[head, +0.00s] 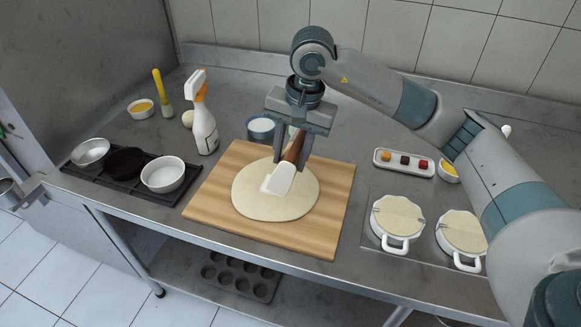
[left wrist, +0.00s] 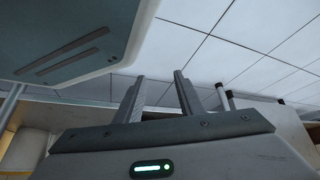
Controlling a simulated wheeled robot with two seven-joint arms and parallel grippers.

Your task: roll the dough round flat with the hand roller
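The dough round (head: 250,205) is a wide, pale, flat-looking disc on the wooden board (head: 325,225). My right gripper (head: 291,164) is above the dough, its fingers on either side of the brown handle of the hand roller (head: 279,180). The roller's white head points down over the middle of the dough and appears to touch it. The fingers hide part of the handle. My left gripper (left wrist: 158,76) is out of the head view. In the left wrist view its fingers are apart with nothing between them.
A spray bottle (head: 204,125) and a round tin (head: 261,128) stand behind the board. A dark rack (head: 133,183) with bowls is at the left. Bare bench lies between board and pots.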

